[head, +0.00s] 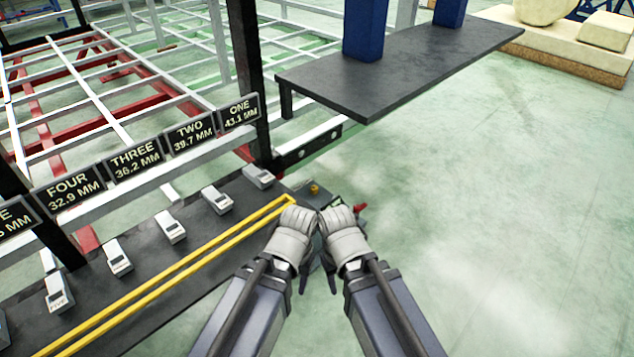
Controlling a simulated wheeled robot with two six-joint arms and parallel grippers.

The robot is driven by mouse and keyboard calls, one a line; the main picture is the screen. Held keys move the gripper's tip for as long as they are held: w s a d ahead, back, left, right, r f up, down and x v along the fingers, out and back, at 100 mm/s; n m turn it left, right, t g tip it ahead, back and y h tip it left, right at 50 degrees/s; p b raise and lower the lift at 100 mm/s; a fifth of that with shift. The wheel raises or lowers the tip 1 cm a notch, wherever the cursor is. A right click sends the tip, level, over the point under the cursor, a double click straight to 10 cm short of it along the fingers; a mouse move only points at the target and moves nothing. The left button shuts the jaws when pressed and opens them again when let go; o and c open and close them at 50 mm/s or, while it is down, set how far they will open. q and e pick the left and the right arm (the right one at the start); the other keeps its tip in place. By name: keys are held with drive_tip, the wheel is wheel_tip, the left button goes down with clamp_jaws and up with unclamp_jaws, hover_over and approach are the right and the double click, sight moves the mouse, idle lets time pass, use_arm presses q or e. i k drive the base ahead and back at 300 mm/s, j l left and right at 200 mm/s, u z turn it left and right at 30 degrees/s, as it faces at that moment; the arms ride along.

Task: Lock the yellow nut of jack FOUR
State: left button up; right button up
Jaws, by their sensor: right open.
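The FOUR sign (68,190) reads 32.9 MM and stands on the rail at the left. A small grey box (118,258) with a label sits on the dark bench in front of it, fourth from the right. I cannot make out a yellow nut at jack FOUR. My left gripper (297,220) and my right gripper (340,220) are close together at the lower middle, right of the bench and well away from the FOUR sign. The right gripper is open, and I see nothing held in it. The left gripper's jaws are not clear.
A yellow rail (185,273) runs along the dark bench (88,318). Signs ONE (240,111), TWO (190,134) and THREE (135,159) stand nearby. A small orange knob (315,189) is just beyond my grippers. A dark table (400,70) stands behind; floor at right is clear.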

sight(314, 189)
drive_tip(key=i+l+u, duration=0.1)
drive_tip(key=i+l, duration=0.5)
drive_tip(key=l, duration=0.2)
drive_tip(key=i+l+u, duration=0.15)
drive_tip(key=i+l, duration=0.2)
drive_tip(key=i+l+u, duration=0.1)
drive_tip(key=i+l, duration=0.2)
drive_tip(key=i, duration=0.15)
